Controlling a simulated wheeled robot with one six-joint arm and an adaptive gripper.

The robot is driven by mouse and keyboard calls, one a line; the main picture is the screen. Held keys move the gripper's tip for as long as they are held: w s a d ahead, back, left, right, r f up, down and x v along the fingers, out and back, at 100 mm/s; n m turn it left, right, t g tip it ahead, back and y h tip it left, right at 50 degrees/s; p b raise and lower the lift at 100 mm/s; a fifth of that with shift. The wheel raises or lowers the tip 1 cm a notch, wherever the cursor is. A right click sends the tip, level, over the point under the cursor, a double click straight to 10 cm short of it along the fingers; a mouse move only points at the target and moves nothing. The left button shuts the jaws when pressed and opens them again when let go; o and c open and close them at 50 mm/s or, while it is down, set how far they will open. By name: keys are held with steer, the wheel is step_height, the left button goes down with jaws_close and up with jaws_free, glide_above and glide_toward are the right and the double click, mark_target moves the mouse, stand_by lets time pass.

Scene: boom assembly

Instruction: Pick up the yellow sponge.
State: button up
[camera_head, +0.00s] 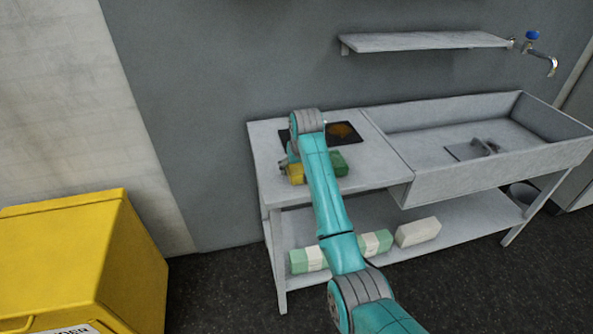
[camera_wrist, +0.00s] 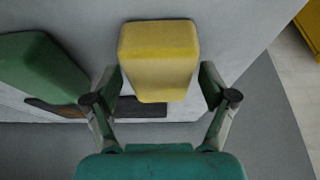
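The yellow sponge (camera_head: 296,174) is at the left part of the worktop in the head view, next to my gripper (camera_head: 285,166). In the wrist view, the yellow sponge (camera_wrist: 158,55) is upper centre, between the two fingers of my gripper (camera_wrist: 160,80). One finger is close along each side of it. I cannot tell whether the fingers press on it or stand just clear. My wrist and arm hide part of the worktop in the head view. Whether the sponge rests on the worktop or is slightly raised is unclear.
A green sponge (camera_head: 339,163) is right of the yellow one; it also shows in the wrist view (camera_wrist: 42,66). A dark mat (camera_head: 326,135) lies behind. The sink (camera_head: 465,180) is to the right. Green-white packs (camera_head: 309,260) and a pale block (camera_head: 418,232) are on the lower shelf.

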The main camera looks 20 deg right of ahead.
steer(key=c, duration=0.6)
steer(key=shift+o, duration=0.2)
